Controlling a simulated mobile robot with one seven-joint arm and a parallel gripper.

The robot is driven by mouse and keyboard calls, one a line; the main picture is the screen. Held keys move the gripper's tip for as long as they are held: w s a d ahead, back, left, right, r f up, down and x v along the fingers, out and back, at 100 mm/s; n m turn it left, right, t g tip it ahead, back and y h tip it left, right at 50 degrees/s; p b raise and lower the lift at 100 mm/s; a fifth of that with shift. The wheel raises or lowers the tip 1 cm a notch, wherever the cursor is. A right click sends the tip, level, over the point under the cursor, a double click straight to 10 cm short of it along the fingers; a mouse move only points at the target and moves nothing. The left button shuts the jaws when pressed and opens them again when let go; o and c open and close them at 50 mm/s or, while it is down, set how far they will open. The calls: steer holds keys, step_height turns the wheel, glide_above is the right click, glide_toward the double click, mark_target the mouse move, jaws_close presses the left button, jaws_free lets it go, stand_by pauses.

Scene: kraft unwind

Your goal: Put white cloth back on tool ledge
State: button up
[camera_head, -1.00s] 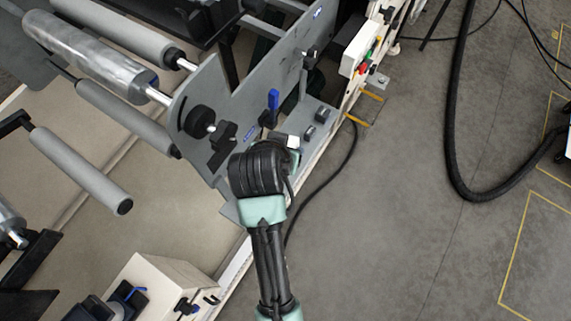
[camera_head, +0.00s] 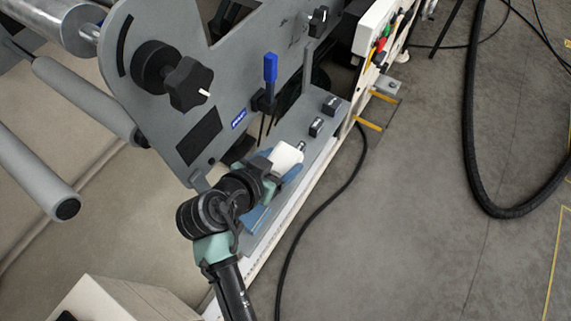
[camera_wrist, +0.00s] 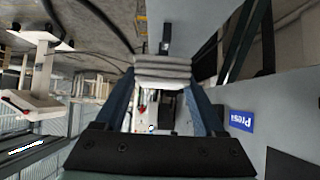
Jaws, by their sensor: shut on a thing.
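The white cloth (camera_head: 286,157), a folded pad, is held at the end of my gripper (camera_head: 277,166). In the wrist view the cloth (camera_wrist: 163,70) shows as stacked pale grey layers between the two blue fingers of my gripper (camera_wrist: 162,82). The grey tool ledge (camera_head: 329,126) runs along the foot of the upright machine plate, and the cloth is over its middle part. I cannot tell whether the cloth touches the ledge. A light blue patch (camera_head: 257,216) shows on the ledge beside my gripper; I cannot tell what it is.
Small dark blocks (camera_head: 316,127) stand on the ledge beyond the cloth. A blue-handled tool (camera_head: 270,67) and a black knob (camera_head: 187,84) are on the machine plate (camera_head: 225,60). A black cable (camera_head: 318,212) lies on the floor to the right.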

step_height(320, 180, down, 10)
steer(key=shift+b, duration=1.2)
steer(key=shift+f, duration=0.2)
steer(key=o, duration=1.5)
steer(key=shift+c, duration=0.2)
steer(key=shift+r, duration=0.1)
